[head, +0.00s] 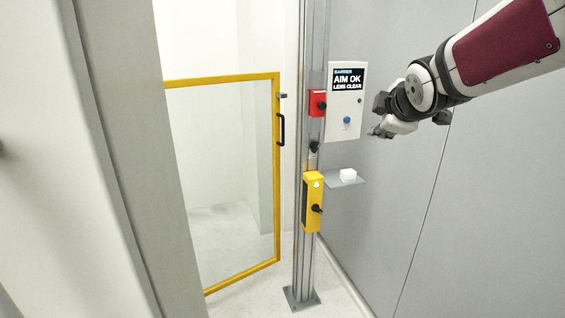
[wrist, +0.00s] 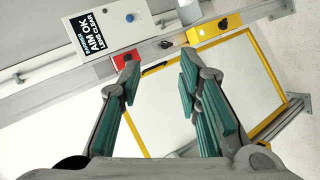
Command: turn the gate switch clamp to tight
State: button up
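A yellow switch box (head: 313,190) with a black lever knob (head: 317,209) is fixed low on the metal post. It also shows in the wrist view (wrist: 212,27), beyond my fingers. A second, smaller black knob (head: 314,147) sits higher on the post, and it shows in the wrist view too (wrist: 166,43). I cannot tell for certain which knob is the clamp, or whether either is tight. My gripper (head: 378,131) is at the upper right, apart from both. In the wrist view its green-padded fingers (wrist: 158,70) are spread with nothing between them.
A yellow-framed clear gate (head: 278,170) with a black handle stands ajar left of the post (head: 301,265). A red switch (head: 317,103) and a white box (head: 345,130) reading "AIM OK, LENS CLEAR" are above. A small shelf (head: 335,183) juts out, holding a white block (head: 348,175).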

jog(key=w+f+n+t+y+b, duration=0.15)
jog(key=w+f+n+b, duration=0.3)
jog(key=w, duration=0.45)
jog(key=w+f+n+t+b, duration=0.25)
jog(key=w+f+n, duration=0.3)
jog(key=w, duration=0.35)
jog(key=n+t+y+b, duration=0.1)
jog(key=n+y+b, duration=0.4)
jog(key=n+b, duration=0.35)
send_near(317, 149)
jog(key=shift+n, duration=0.25)
jog(key=x, duration=0.8)
jog(key=shift+w+a, duration=0.1)
jog(key=shift+w, duration=0.15)
grip_shut()
